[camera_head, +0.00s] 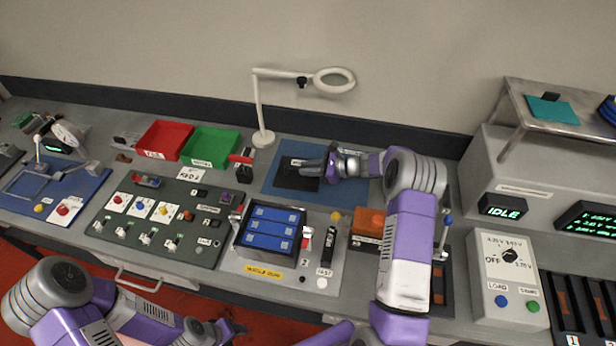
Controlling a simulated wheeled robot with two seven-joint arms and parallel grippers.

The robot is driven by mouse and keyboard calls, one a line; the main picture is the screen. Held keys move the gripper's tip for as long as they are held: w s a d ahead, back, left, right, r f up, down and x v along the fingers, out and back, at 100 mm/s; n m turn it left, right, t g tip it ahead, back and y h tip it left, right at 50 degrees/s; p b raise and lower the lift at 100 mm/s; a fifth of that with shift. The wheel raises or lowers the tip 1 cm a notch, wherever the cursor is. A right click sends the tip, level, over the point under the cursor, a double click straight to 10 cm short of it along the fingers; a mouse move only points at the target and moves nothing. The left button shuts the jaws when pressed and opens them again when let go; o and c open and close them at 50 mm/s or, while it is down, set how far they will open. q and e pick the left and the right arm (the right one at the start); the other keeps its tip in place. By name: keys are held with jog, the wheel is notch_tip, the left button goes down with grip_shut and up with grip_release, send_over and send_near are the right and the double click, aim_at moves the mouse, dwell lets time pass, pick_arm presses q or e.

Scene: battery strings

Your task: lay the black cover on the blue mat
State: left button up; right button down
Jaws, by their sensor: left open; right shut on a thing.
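The blue mat (273,180) lies flat at the back middle of the bench. The black cover (291,179) is over the mat, close to its surface; I cannot tell whether it rests on it. My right gripper (312,172) reaches in from the right and is shut on the black cover's right part, hiding some of it and some of the mat. My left gripper (232,330) is open and empty, low at the front edge of the picture, far from the mat.
A red tray (163,140) and a green tray (209,147) stand left of the mat. A lamp with a ring magnifier (263,137) stands behind. A holder with several blue cells (271,230) sits in front. An orange block (369,221) is right of it.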

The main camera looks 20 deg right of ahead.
aim_at(310, 178)
notch_tip(310, 178, down, 4)
jog(key=shift+r, duration=0.15)
jog(key=c, duration=1.1)
grip_release()
jog(key=shift+s+d+r, duration=0.1)
jog(key=v, duration=1.1)
jog(key=shift+s+d+r, duration=0.2)
jog(key=shift+d, duration=0.05)
jog(key=shift+w, duration=0.1)
